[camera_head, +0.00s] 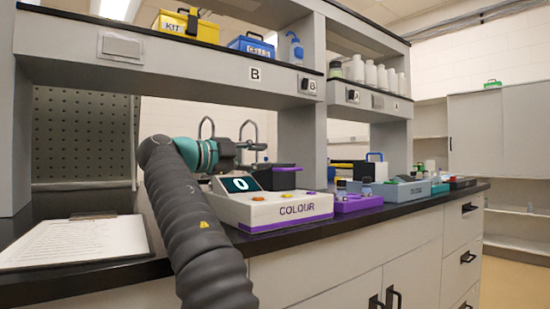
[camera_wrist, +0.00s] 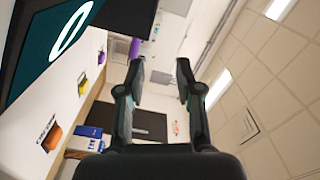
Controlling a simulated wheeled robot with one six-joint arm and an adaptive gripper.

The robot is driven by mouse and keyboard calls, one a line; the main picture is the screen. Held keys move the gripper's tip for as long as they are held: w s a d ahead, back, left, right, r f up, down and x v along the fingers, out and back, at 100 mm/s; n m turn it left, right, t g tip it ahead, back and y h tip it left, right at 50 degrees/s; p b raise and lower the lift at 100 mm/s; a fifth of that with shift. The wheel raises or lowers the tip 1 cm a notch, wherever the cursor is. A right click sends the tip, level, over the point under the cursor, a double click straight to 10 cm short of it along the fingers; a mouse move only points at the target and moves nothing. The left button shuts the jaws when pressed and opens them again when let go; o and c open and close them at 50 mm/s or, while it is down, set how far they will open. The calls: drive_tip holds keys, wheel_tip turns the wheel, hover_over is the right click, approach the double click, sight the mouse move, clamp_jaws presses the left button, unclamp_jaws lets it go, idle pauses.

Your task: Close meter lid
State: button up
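The meter (camera_head: 268,212) is a white box with a purple base band marked COLOUR, standing on the dark bench top. Its tilted screen (camera_head: 241,184) reads 0 and also fills the upper left of the wrist view (camera_wrist: 62,35). A dark block with a purple top edge (camera_head: 286,178) rises at the meter's back right; it looks like the lid, but its hinge is hidden and I cannot tell how far it stands open. My gripper (camera_head: 255,147) is above and behind the screen, pointing right. In the wrist view its two fingers (camera_wrist: 164,75) are apart with nothing between them.
A clipboard (camera_head: 78,243) lies on the bench at left. A purple tray (camera_head: 358,202) and a grey-blue box (camera_head: 397,190) stand right of the meter. Curved taps (camera_head: 248,131) rise behind my gripper. The shelf (camera_head: 170,73) overhangs the bench.

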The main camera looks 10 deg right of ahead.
drive_tip(key=shift+v, duration=2.2)
